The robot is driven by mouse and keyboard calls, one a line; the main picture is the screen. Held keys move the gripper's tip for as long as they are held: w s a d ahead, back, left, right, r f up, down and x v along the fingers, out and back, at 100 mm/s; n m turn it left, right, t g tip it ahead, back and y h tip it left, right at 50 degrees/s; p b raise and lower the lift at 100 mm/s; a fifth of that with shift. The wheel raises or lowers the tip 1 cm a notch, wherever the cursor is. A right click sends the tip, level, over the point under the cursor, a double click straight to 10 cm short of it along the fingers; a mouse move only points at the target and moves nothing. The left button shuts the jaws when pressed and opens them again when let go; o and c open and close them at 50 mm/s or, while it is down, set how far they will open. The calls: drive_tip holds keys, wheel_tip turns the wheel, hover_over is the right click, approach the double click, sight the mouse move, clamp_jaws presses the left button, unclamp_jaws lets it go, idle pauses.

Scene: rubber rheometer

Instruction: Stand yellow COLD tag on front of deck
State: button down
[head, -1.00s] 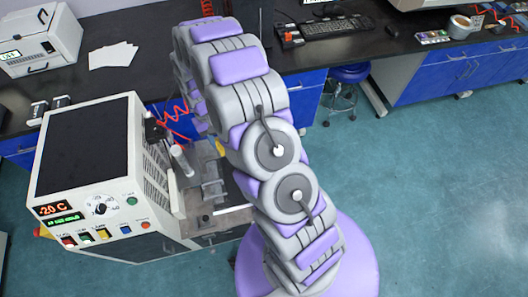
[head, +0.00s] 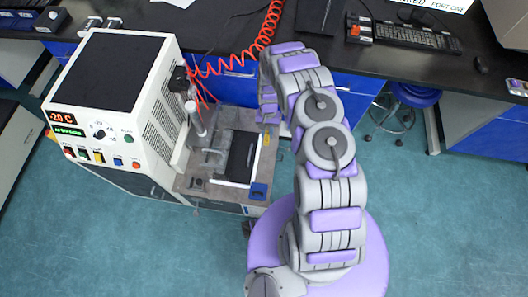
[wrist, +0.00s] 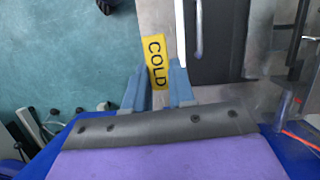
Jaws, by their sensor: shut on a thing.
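The yellow COLD tag (wrist: 156,62) sits between the blue fingertips of my gripper (wrist: 160,84) in the wrist view. The gripper is shut on it, and the black lettering faces the camera. In the head view a small yellow patch (head: 267,139) shows below my arm at the deck's right edge; it looks like the tag. The gripper itself is mostly hidden there by my arm. The grey deck (head: 190,186) is attached to the right of the white machine. In the wrist view, a pale deck strip (wrist: 157,20) lies beyond the tag; contact between them cannot be told.
A black panel (head: 241,152) and white bar (head: 236,184) are on the deck. A blue piece (head: 259,191) is at its front right corner. The white machine (head: 113,95) stands left. Red coiled hose (head: 262,38) hangs behind. Floor is open in front.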

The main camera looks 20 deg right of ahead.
drive_tip(key=shift+m+y, duration=0.3)
drive_tip(key=f, duration=0.3)
drive_tip(key=s+d+f, duration=0.1)
drive_tip(key=f, duration=0.1)
drive_tip(key=shift+f+b, duration=0.3)
drive_tip(key=f, duration=0.1)
drive_tip(key=a+f+b, duration=0.1)
drive_tip(key=f, duration=0.1)
drive_tip(key=a+f, duration=0.1)
drive_tip(key=f, duration=0.1)
drive_tip(key=shift+a, duration=0.15)
drive_tip(key=shift+f+b, duration=0.3)
drive_tip(key=shift+f, duration=0.05)
drive_tip(key=f, duration=0.1)
drive_tip(key=d+f, duration=0.1)
drive_tip(key=f+b, duration=0.1)
drive_tip(key=shift+d+f, duration=0.3)
drive_tip(key=shift+f, duration=0.25)
drive_tip(key=shift+w+a+r, duration=0.1)
drive_tip(key=shift+a, duration=0.5)
drive_tip(key=c, duration=1.4)
unclamp_jaws()
drive_tip(key=o, duration=0.5)
drive_tip(key=shift+d, duration=0.5)
drive_tip(key=shift+c, duration=0.2)
drive_tip(key=shift+a, duration=0.1)
